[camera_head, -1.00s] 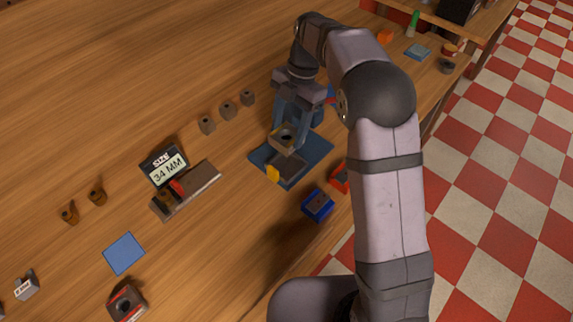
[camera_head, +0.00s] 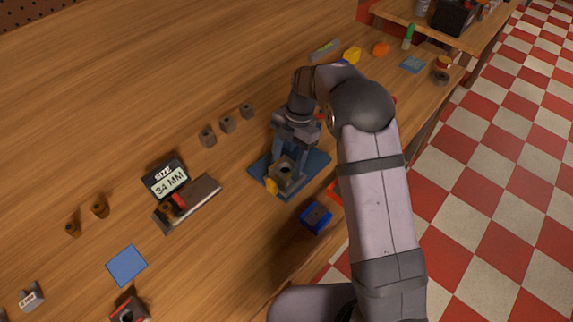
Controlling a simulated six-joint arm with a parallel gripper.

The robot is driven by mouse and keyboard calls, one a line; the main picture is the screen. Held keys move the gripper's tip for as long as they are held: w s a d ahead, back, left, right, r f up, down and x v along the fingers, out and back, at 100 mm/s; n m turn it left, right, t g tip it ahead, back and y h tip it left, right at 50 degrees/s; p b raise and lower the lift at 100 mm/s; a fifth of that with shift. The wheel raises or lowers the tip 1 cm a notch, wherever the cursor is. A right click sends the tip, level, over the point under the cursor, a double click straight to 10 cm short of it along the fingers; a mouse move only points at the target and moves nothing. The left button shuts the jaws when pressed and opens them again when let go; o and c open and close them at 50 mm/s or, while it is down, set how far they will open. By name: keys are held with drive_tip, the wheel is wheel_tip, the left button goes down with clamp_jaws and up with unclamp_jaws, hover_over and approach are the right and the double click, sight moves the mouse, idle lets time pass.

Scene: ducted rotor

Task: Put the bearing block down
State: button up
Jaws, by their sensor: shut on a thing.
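The bearing block (camera_head: 286,171) is a grey-brown block with a dark round hole in its top. My gripper (camera_head: 287,166) points down and is shut on it, over the blue mat (camera_head: 314,165). The block is at the dark seat on this mat, beside a small yellow piece (camera_head: 271,186). The block covers most of the seat, so I cannot tell whether it rests fully on it or hangs just above.
A blue block (camera_head: 316,218) stands in front of the mat, near the table edge.

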drive_tip(key=shift+f, duration=0.9)
drive_tip(key=shift+f, duration=0.2)
drive_tip(key=o, duration=1.3)
drive_tip(key=shift+r, duration=0.15)
drive_tip(key=b+v, duration=0.3)
drive_tip(key=v, duration=0.9)
drive_tip(key=shift+b, duration=0.35)
